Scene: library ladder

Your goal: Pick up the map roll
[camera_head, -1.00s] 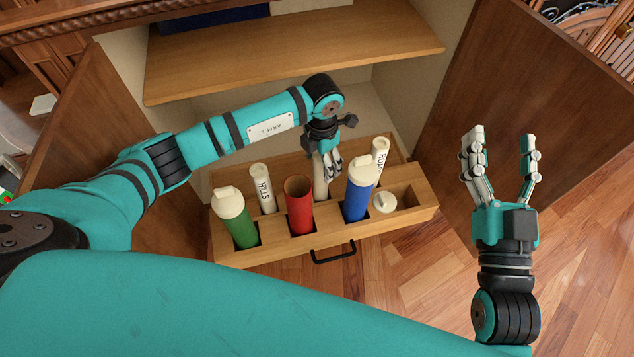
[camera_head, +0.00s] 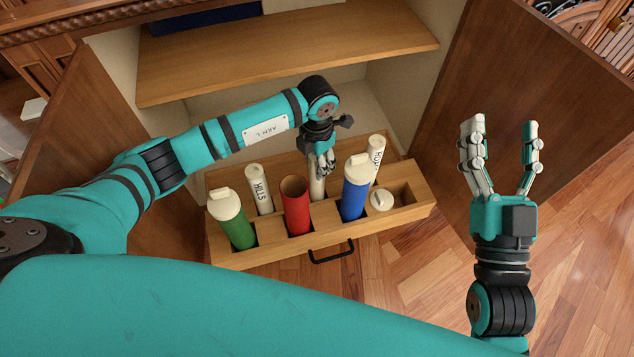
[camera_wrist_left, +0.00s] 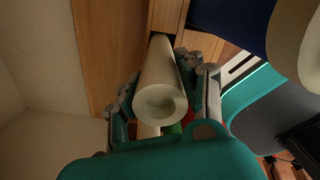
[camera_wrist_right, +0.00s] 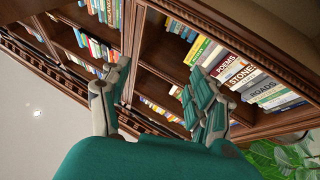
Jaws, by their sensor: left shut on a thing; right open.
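A pale map roll (camera_head: 317,188) stands in the wooden drawer rack between the red tube and the blue tube, its lower part down in a compartment. My left gripper (camera_head: 323,166) is above the rack and shut on this roll near its top. In the left wrist view the roll (camera_wrist_left: 161,78) lies between the fingers, with its open round end toward the camera. Two more white rolls stand in the back row: one marked HILLS (camera_head: 259,188) at left, one with a partly hidden label (camera_head: 376,160) at right. My right gripper (camera_head: 501,128) is open and empty, right of the rack.
The drawer (camera_head: 275,249) also holds a green tube (camera_head: 234,222), a red tube (camera_head: 296,208), a blue tube (camera_head: 355,190) and a white-capped tube (camera_head: 381,200). A cabinet shelf (camera_head: 290,55) is above. Open doors (camera_head: 540,100) flank it.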

